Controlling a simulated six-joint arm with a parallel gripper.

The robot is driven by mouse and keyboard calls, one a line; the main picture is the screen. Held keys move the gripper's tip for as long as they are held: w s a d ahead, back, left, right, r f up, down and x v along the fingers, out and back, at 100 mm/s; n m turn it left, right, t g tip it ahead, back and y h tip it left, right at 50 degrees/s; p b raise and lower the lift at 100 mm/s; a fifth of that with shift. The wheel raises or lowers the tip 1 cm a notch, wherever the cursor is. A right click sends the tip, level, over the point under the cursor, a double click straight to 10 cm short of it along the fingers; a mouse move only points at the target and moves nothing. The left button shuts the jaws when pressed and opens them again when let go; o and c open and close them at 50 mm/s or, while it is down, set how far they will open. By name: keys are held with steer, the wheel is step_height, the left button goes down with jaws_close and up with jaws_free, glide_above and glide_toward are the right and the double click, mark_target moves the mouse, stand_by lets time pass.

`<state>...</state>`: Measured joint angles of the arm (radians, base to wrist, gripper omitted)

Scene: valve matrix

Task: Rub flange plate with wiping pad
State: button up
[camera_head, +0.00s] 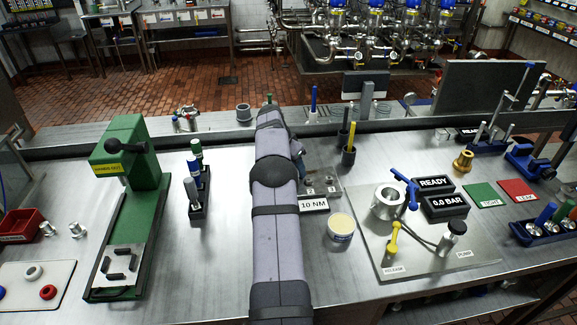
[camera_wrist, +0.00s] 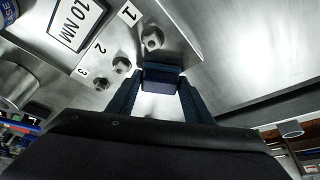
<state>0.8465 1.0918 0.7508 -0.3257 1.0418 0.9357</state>
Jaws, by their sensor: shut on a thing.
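The flange plate (camera_wrist: 172,42) is a silver metal plate with hex nuts numbered 1, 2 and 3 in the wrist view. In the head view the flange plate (camera_head: 333,181) lies right of my arm, partly hidden by it. My gripper (camera_wrist: 160,82) is shut on the dark blue wiping pad (camera_wrist: 160,74), which sits between the fingertips. The pad is at the plate's edge, close to nut 1. I cannot tell whether it touches the plate. In the head view my arm hides most of my gripper (camera_head: 299,160) and the pad.
A 10 NM sign (camera_head: 313,204) lies in front of the plate. A cream-topped tub (camera_head: 341,228) stands nearby. To the right is a pump board (camera_head: 410,260) with a blue-handled valve. A green press (camera_head: 130,200) and a rack of bottles (camera_head: 197,190) stand left.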

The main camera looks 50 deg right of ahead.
mark_target(325, 170)
steer(key=shift+s+d+p, duration=0.5)
steer(key=shift+s+d, duration=1.4)
steer(key=shift+s, duration=0.1)
steer(key=shift+s+d+p, duration=1.25)
steer(key=shift+s+d, duration=0.6)
steer(key=shift+w+a+f+b, duration=0.2)
steer(key=shift+w+f+b, duration=0.05)
steer(key=shift+b, duration=0.5)
steer(key=shift+w+a+r+b, duration=0.15)
steer(key=shift+w+a+b, duration=0.8)
steer(key=shift+w+a, duration=1)
steer(key=shift+w+a+b, duration=0.3)
steer(key=shift+w+a, duration=2.05)
step_height(325, 170, up, 8)
steer(key=p, duration=0.6)
steer(key=shift+r, duration=0.15)
